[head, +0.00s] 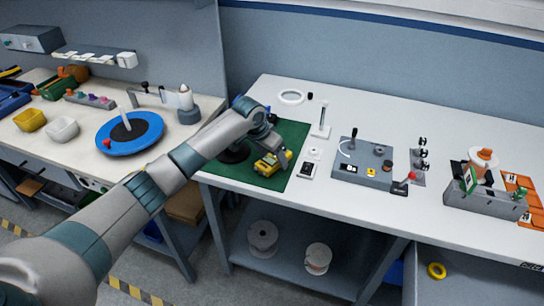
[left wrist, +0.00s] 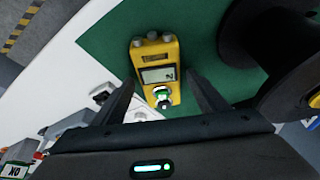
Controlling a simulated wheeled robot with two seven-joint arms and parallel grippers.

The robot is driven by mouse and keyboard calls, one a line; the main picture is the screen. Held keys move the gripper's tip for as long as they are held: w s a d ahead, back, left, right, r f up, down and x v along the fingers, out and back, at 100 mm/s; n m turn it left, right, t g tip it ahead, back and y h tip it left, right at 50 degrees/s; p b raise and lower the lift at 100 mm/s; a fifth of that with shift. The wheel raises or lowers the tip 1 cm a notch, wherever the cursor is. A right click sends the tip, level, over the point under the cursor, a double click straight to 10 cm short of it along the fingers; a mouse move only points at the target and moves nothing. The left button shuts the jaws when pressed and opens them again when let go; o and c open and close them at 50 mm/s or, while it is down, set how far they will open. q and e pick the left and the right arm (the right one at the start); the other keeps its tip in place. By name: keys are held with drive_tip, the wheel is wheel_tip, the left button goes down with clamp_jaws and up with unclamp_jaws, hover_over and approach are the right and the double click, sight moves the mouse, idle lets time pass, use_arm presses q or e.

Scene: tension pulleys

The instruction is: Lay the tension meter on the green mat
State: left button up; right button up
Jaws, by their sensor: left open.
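The tension meter (head: 270,164) is yellow with a display and small rollers at one end. It lies on the green mat (head: 291,138) at the left part of the white bench. The left wrist view also shows the meter (left wrist: 157,68) flat on the mat (left wrist: 198,45). My left gripper (head: 278,150) is over the meter. In the left wrist view its two dark fingers (left wrist: 162,95) are spread, one on either side of the meter's near end, with visible gaps. My right gripper is not in view.
A dark spool (left wrist: 268,45) stands on the mat close to the left gripper. A small white device (head: 308,170) sits just right of the mat. A grey panel (head: 362,165) with knobs and a red-knobbed lever (head: 403,185) stand further right. Bench room behind the panel is clear.

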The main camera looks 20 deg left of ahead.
use_arm(q)
drive_tip(key=b+v, duration=0.2)
drive_tip(key=v, duration=1)
drive_tip(key=shift+r+b, duration=0.15)
drive_tip(key=shift+b, duration=0.25)
